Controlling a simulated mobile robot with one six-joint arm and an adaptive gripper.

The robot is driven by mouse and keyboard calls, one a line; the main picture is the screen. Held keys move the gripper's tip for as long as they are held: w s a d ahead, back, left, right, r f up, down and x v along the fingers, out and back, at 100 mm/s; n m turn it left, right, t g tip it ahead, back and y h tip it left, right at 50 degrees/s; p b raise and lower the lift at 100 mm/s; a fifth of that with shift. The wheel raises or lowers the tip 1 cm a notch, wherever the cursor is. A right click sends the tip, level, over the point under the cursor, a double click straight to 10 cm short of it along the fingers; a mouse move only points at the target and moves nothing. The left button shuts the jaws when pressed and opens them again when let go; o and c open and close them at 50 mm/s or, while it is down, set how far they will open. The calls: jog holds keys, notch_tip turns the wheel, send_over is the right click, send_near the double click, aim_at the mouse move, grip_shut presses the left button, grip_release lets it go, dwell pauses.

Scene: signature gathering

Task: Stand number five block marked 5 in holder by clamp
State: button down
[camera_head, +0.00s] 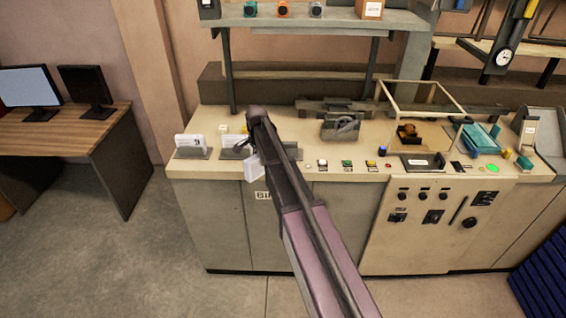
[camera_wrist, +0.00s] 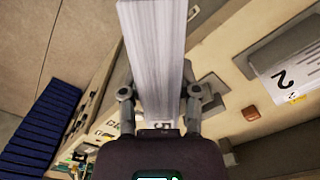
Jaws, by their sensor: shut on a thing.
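My gripper (camera_wrist: 160,98) is shut on a white block of stacked sheets (camera_wrist: 152,45). A dark 5, seen upside down, shows on the block near my wrist. In the head view the held block (camera_head: 254,169) hangs tilted at the front edge of the bench, with my gripper (camera_head: 250,150) just above it. A grey holder (camera_head: 230,154) lies beside it on the bench, partly hidden by my arm. A grey metal device (camera_head: 342,126), possibly the clamp, sits farther back to the right.
A white block marked 2 (camera_wrist: 284,78) stands in another holder. The head view shows a holder (camera_head: 190,154) with a white block at the bench's left end. Buttons (camera_head: 347,163) line the front of the bench (camera_head: 290,174). A clear case (camera_head: 425,112) stands to the right.

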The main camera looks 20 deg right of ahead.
notch_tip(320, 180, down, 11)
jog(key=b, duration=1)
jog(key=shift+s, duration=0.3)
jog(key=shift+s+f, duration=0.1)
